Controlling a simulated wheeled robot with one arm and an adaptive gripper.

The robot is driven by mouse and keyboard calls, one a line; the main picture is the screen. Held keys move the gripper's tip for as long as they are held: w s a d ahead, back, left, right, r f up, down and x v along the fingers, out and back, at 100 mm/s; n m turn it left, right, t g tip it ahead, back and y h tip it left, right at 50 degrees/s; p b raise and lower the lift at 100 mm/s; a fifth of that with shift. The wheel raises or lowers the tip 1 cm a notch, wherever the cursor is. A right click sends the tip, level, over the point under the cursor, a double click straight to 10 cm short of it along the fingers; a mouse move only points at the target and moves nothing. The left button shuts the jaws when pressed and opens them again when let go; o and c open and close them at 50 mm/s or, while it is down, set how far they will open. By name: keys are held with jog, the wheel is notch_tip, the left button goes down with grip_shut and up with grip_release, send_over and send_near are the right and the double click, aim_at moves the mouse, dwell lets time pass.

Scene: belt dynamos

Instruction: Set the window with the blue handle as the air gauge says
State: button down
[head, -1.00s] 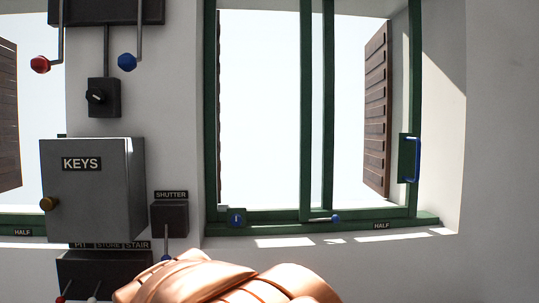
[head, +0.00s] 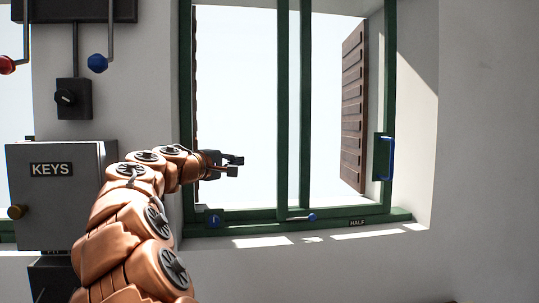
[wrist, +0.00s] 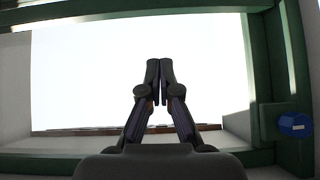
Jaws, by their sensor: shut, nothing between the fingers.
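The green-framed window (head: 283,120) has a blue handle (head: 391,158) on its right-hand stile. A round blue piece (head: 213,221) sits at the lower left corner of the frame, and a small blue-tipped lever (head: 312,217) lies on the bottom rail. My gripper (head: 240,165) is in front of the left part of the opening, left of the blue handle and apart from it. In the wrist view my gripper (wrist: 159,62) is shut and empty, with a blue piece (wrist: 294,123) on the green frame to its right. I see no air gauge.
A HALF label (head: 358,223) is on the sill at right. A grey KEYS box (head: 60,190) stands on the wall at left, partly behind my arm. Red (head: 6,65) and blue (head: 97,63) knobs hang above it. A brown shutter (head: 354,110) is outside.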

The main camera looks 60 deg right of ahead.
jog(key=s+d+p, duration=0.3)
jog(key=d+p, duration=0.1)
jog(key=d, duration=0.9)
jog(key=shift+r+p, duration=0.35)
jog(key=shift+p, duration=0.05)
